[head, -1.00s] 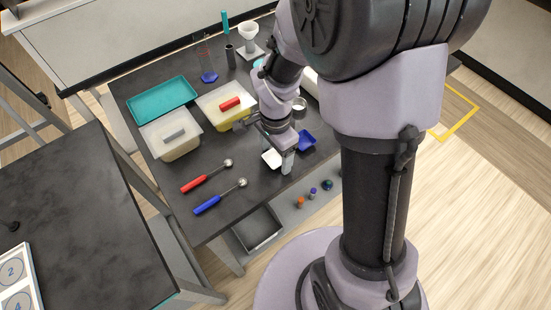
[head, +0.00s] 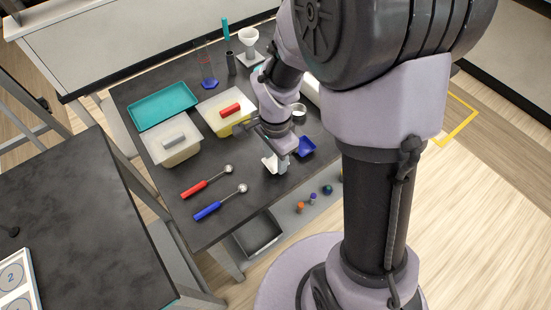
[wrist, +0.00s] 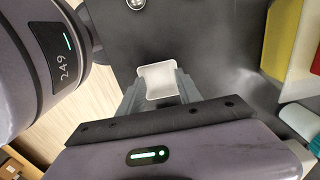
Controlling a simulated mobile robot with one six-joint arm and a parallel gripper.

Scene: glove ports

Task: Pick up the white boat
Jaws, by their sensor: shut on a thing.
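The white boat (wrist: 158,82) is a small, shallow white dish. In the wrist view it sits between the two fingers of my gripper (wrist: 159,92), which is shut on it. In the head view the white boat (head: 270,163) shows at the left of my gripper (head: 276,164), tilted, and appears to be a little above the dark tabletop. My fingers hide part of it in the head view.
A blue boat (head: 304,147) lies just right of my gripper. Red-handled (head: 206,182) and blue-handled (head: 220,203) scoops lie to the left. A lidded tub (head: 172,142), a yellow tub (head: 226,110) and a teal tray (head: 163,106) stand farther back.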

